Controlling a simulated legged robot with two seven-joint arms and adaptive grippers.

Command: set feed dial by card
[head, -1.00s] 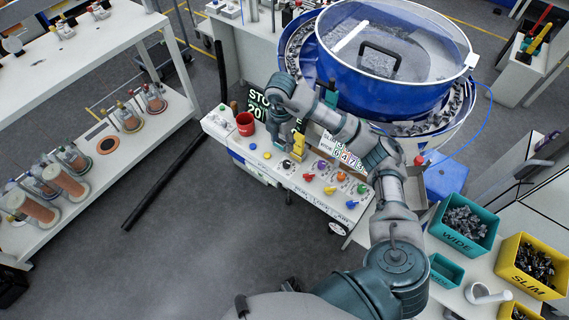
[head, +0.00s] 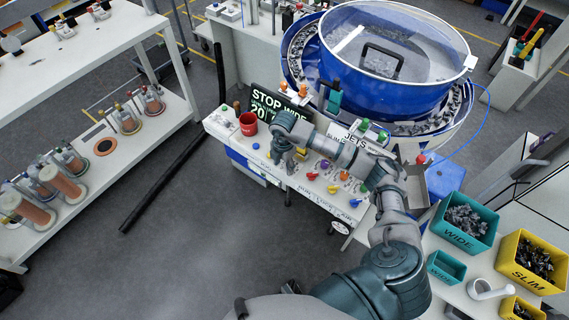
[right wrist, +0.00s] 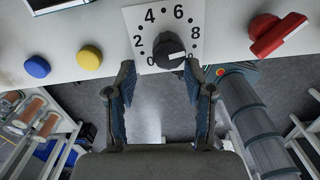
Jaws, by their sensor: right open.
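The feed dial is a black knob (right wrist: 170,46) on a white numbered plate (right wrist: 147,18) in the right wrist view. Its numbers run 0, 2, 4, 6, 8 clockwise; the finger covers the plate's lower right. A pale mark on the knob seems to point right and slightly down; its exact reading is unclear. My right gripper (right wrist: 160,80) is open, its fingers below and either side of the knob, not closed on it. In the head view, my right gripper (head: 285,161) is over the panel and hides the dial.
In the right wrist view, a yellow button (right wrist: 89,58), a blue button (right wrist: 37,67) and a red knob (right wrist: 277,35) flank the dial.

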